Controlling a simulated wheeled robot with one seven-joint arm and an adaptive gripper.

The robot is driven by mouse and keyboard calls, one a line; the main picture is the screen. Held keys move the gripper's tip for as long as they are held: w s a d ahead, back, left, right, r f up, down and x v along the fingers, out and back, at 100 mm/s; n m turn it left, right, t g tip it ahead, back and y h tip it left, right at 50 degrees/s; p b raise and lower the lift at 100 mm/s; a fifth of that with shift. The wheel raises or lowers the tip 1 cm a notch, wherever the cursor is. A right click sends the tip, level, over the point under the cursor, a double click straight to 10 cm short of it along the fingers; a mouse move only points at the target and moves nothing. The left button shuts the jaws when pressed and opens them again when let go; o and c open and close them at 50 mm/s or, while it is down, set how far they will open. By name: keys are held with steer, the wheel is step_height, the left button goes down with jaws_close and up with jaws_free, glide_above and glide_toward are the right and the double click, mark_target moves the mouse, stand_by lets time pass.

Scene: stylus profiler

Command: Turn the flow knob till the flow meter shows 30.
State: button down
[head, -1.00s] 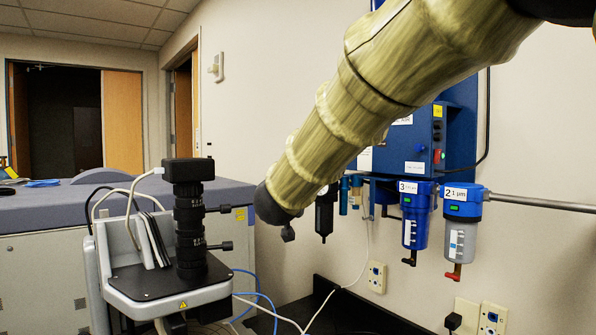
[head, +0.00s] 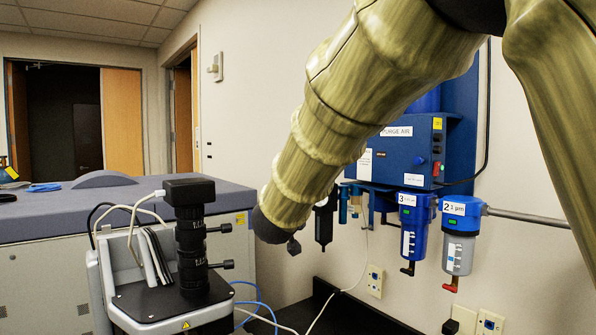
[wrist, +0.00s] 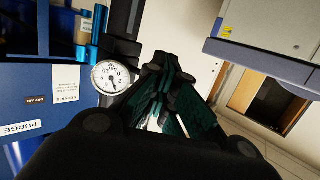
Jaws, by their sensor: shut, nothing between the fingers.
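My gripper (wrist: 162,72) shows in the wrist view with its dark green-padded fingers close together and nothing held. In the head view my arm hides most of it, and only a small dark part shows below the arm's end. A round white dial gauge (wrist: 116,77) with a dark needle is just left of the fingers in the wrist view, apart from them as far as I can tell. It is too small to read surely. I cannot pick out the flow knob or a flow meter; the blue purge unit (head: 405,160) is partly behind my arm.
Two blue-topped filters, marked 3 (head: 414,225) and 2 (head: 462,230), hang right of my arm's end. A black filter (head: 325,225) hangs close beside it. A camera stand (head: 190,235) is at left, before a grey cabinet (head: 60,265).

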steer(key=shift+d+r+n+h+p, duration=0.1)
steer(key=shift+d+n+h+p, duration=0.2)
steer(key=shift+n+p, duration=0.7)
steer(key=shift+m, duration=0.3)
